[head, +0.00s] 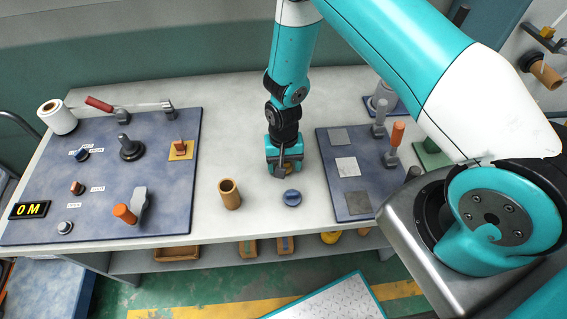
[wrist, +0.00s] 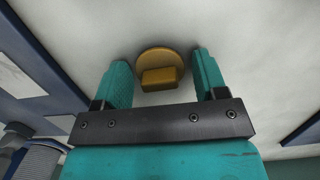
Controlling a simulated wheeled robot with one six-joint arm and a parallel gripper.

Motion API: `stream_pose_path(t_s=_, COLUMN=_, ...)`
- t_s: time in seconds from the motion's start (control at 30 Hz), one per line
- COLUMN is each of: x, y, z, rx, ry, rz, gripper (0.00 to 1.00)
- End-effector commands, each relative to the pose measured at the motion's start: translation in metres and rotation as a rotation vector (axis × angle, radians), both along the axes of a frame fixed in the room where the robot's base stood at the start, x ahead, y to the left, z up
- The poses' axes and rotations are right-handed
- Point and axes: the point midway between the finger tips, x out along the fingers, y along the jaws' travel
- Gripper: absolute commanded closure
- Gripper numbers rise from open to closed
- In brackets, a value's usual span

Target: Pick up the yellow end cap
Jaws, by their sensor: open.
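The yellow end cap (wrist: 161,68) is a round disc with a raised block on its top, lying on the pale tabletop in the wrist view. My gripper (wrist: 160,78) is open, its two teal fingers on the left and right of the cap with gaps on both sides. In the head view my gripper (head: 283,174) points down over the bench and largely covers the cap. I cannot tell the exact height of the fingertips over the table.
A blue cap (head: 292,198) and a brown tube (head: 229,194) stand in front of my gripper. A blue control panel (head: 100,206) with levers lies left. Another panel (head: 337,193) with grey squares lies right. The bench (head: 232,110) is clear behind left.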

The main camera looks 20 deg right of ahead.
Motion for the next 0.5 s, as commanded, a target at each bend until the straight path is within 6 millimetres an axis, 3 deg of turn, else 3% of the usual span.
stream_pose_path(t_s=0.2, x=0.0003, y=0.0001, z=-0.0006, rx=0.000, ry=-0.001, rz=0.000, gripper=0.37)
stream_pose_path(t_s=0.37, x=0.0002, y=0.0000, z=-0.0004, rx=0.000, ry=0.000, rz=0.000, gripper=0.73)
stream_pose_path(t_s=0.5, x=0.0002, y=0.0000, z=-0.0003, rx=0.000, ry=0.000, rz=0.000, gripper=0.75)
